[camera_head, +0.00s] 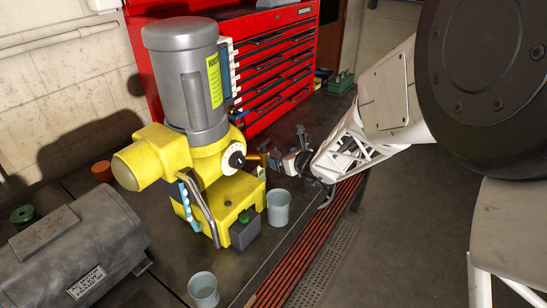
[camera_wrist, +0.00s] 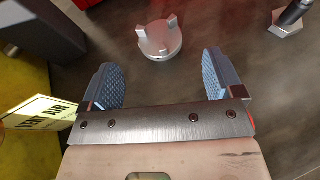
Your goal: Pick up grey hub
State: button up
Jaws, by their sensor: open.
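The grey hub (camera_wrist: 160,41) is a round disc with upright lugs around its rim. In the wrist view it lies on the dark bench top, ahead of my gripper and roughly centred between the fingers. My gripper (camera_wrist: 163,78) is open, with two blue textured fingers apart and nothing between them. The hub sits beyond the fingertips, and no contact shows. In the head view my gripper (camera_head: 284,160) reaches in from the right, low over the bench beside the yellow machine. I cannot make out the hub there.
A yellow machine with a grey motor (camera_head: 185,75) stands left of my gripper. Grey cups (camera_head: 279,208) stand near the bench's front edge. A red tool chest (camera_head: 265,70) is behind. A tag (camera_wrist: 38,115) and a metal part (camera_wrist: 290,20) flank the wrist view.

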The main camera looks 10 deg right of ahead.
aim_at(274, 155)
jog(key=shift+x, duration=2.55)
jog(key=c, duration=1.2)
jog(key=shift+r, duration=0.2)
notch_tip(274, 155, up, 18)
jog(key=shift+f, duration=0.2)
